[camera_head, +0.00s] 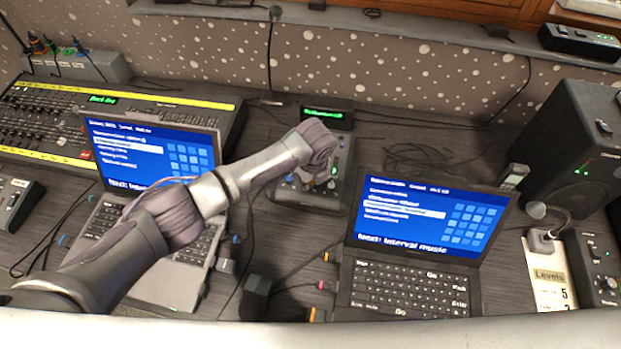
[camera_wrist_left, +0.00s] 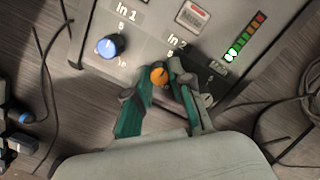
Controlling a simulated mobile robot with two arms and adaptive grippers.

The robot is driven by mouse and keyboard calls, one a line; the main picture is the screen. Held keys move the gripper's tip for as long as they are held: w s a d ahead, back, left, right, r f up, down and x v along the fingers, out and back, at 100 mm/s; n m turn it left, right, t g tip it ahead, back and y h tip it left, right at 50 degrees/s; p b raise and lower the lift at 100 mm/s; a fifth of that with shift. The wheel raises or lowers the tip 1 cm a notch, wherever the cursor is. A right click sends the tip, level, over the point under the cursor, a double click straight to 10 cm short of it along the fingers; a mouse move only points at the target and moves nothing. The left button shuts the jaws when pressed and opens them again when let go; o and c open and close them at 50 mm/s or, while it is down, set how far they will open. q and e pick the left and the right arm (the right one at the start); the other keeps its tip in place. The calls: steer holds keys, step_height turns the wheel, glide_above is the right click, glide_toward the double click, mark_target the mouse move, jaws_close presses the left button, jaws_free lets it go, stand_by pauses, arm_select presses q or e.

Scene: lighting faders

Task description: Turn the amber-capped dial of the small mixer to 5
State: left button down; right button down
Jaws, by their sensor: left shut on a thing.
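The small mixer (camera_head: 340,145) stands on the desk between the two laptops, partly hidden behind my left arm in the head view. In the left wrist view its panel (camera_wrist_left: 140,45) shows "In 1" and "In 2" labels. The amber-capped dial (camera_wrist_left: 159,75) sits under "In 2". My left gripper (camera_wrist_left: 162,82) is shut on this dial, with one green-padded finger on each side. In the head view my left gripper and the dial are hidden behind the wrist. The dial's pointer and number marks are too small to read surely. My right gripper is not in view.
A blue-capped dial (camera_wrist_left: 112,46) sits left of the amber one. A lit level meter (camera_wrist_left: 246,38) is at right. The left laptop (camera_head: 170,270) lies under my arm; the right laptop (camera_head: 410,290) is at front. A speaker (camera_head: 575,150) stands at right. Cables cross the desk.

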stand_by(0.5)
arm_select(q)
steer(key=c, duration=1)
jaws_free()
steer(key=shift+r, duration=0.1)
steer(key=v, duration=1.2)
